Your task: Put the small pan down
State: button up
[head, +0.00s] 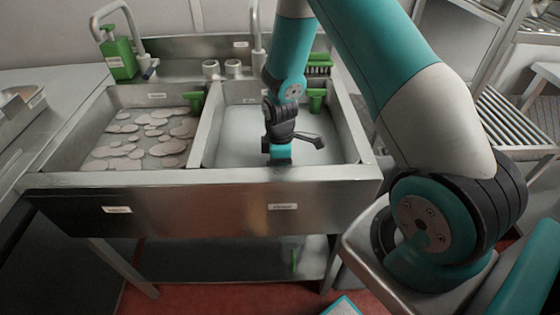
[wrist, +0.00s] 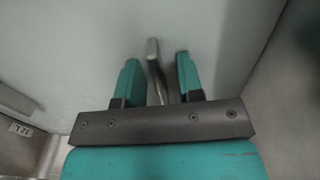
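My gripper (head: 281,154) points down into the right sink basin (head: 226,150), near its front wall. In the wrist view its two teal fingers (wrist: 158,85) stand apart. A thin grey piece with a rounded end (wrist: 153,50) lies between them, with a gap visible on each side. It looks like a handle, perhaps the small pan's, but I cannot be sure. No pan body shows in either view; it may be hidden behind my gripper. I cannot tell how high the fingertips are above the basin floor.
The left basin (head: 60,152) holds many pale flat patches. A green soap bottle (head: 119,59) and taps stand behind the basins. A green-handled brush (head: 318,66) is at the back right. The sink's front rim (head: 190,180) and the basin divider (head: 207,125) are close to my gripper.

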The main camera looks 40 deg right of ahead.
jog(key=shift+r, duration=0.1)
notch_tip(320, 180, up, 12)
jog(key=s+a+r+m+y, duration=0.1)
jog(key=s+a+r, duration=0.3)
jog(key=a+r, duration=0.35)
jog(key=s+a+r+m+y, duration=0.1)
jog(key=s+a+r, duration=0.4)
jog(key=s, duration=0.3)
jog(key=s+a+r+m+y, duration=0.2)
jog(key=s+a+r, duration=0.3)
jog(key=s, duration=0.4)
jog(key=shift+a, duration=0.65)
